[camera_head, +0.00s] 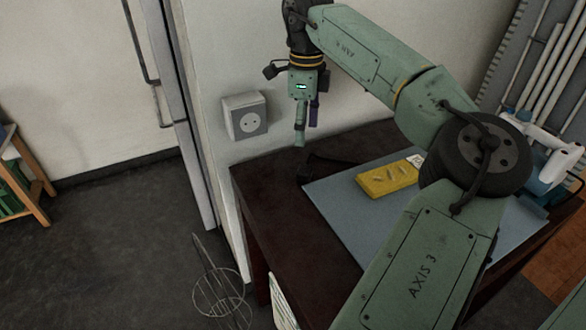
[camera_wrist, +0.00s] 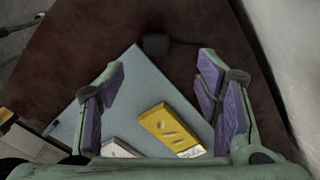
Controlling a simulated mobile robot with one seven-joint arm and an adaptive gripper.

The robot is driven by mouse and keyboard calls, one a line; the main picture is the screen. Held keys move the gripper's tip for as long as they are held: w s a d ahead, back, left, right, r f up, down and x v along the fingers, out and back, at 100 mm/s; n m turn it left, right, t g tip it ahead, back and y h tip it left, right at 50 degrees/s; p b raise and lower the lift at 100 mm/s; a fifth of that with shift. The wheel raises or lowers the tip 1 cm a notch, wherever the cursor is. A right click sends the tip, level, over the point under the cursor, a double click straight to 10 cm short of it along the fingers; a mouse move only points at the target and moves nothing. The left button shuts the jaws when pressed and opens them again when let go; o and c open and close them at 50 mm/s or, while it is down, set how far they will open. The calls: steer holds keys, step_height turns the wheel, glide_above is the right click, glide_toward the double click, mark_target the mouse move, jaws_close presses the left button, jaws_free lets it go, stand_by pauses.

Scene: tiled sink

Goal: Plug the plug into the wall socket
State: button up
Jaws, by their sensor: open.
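The white wall socket (camera_head: 248,122), with a grey face and a round outlet, is on the wall left of my gripper. The outlet appears empty. A small black block that looks like the plug (camera_head: 303,173) lies on the dark table near its wall-side edge. In the wrist view the plug (camera_wrist: 157,45) lies beyond the fingertips, with a dark cable running right from it. My gripper (camera_head: 307,119) hangs pointing down above the table, over the plug and apart from it. In the wrist view my gripper (camera_wrist: 161,70) is open, its purple-padded fingers wide apart with nothing held.
A blue-grey mat (camera_head: 335,207) covers part of the table (camera_head: 270,220). A yellow box (camera_head: 388,179) lies on the mat. A white and blue appliance (camera_head: 545,155) stands at the right. A wire basket (camera_head: 222,297) is on the floor. The wall stands close beside my gripper.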

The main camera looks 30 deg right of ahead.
steer(key=shift+s+d+r, duration=0.15)
steer(key=shift+d, duration=0.05)
glide_above(303, 168)
steer(key=f, duration=0.5)
steer(key=shift+d+f, duration=0.25)
steer(key=shift+f, duration=0.1)
steer(key=f, duration=0.1)
steer(key=f+p, duration=0.1)
steer(key=f, duration=0.3)
steer(key=shift+a+f, duration=0.1)
steer(key=shift+a, duration=0.2)
